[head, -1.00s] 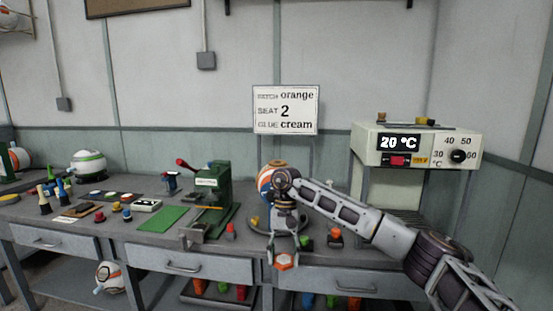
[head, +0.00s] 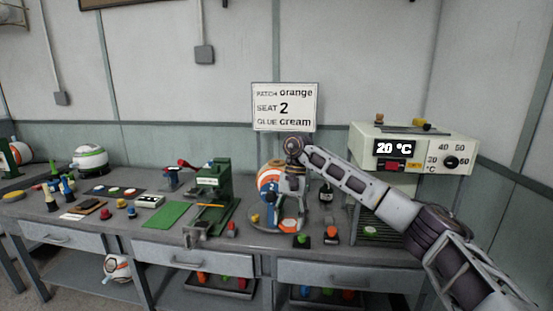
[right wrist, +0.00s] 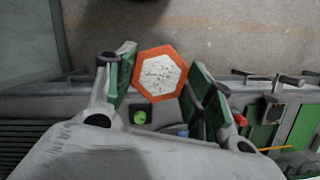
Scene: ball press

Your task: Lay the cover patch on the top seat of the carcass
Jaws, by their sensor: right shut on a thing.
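The cover patch is an orange hexagon with a pale speckled glue layer in its middle; in the right wrist view the patch (right wrist: 159,73) sits between the green finger pads. My right gripper (head: 291,220) is shut on it and holds it over the front part of the bench, in front of the ball stand. The carcass (head: 268,177), an orange, white and blue ball, stands behind my right wrist, which hides part of it. Its top seat cannot be made out. My left gripper is not in view.
A sign (head: 285,106) on the wall reads patch orange, seat 2, glue cream. A green press (head: 214,185) stands left of the carcass, with a green mat (head: 165,214) beside it. A heater box (head: 410,150) showing 20 °C is at the right. Small coloured-topped pots line the bench's front edge.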

